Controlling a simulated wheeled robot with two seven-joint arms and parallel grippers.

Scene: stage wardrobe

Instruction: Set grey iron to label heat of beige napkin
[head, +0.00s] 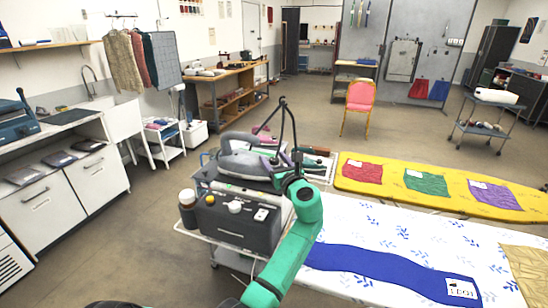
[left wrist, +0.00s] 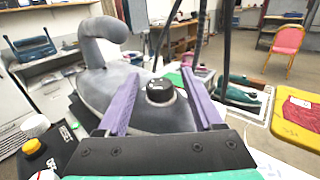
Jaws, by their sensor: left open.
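The grey iron (head: 238,158) rests tilted on a dark steam station (head: 235,222) on a white cart. In the left wrist view the grey iron (left wrist: 92,88) fills the middle left, with a black dial (left wrist: 160,90) on its top. My left gripper (head: 285,160) is open, its purple fingers (left wrist: 159,78) on either side of the dial; I cannot tell if they touch it. The beige napkin (head: 527,268) lies at the lower right edge of the head view, partly cut off; no label on it shows. My right gripper is not in view.
A yellow board (head: 400,185) holds red, green and purple cloths with labels. A blue cloth (head: 385,268) with a label lies on the white patterned board (head: 375,222). Another iron (left wrist: 238,90) stands beyond the fingers. Open floor lies behind, around a pink chair (head: 360,97).

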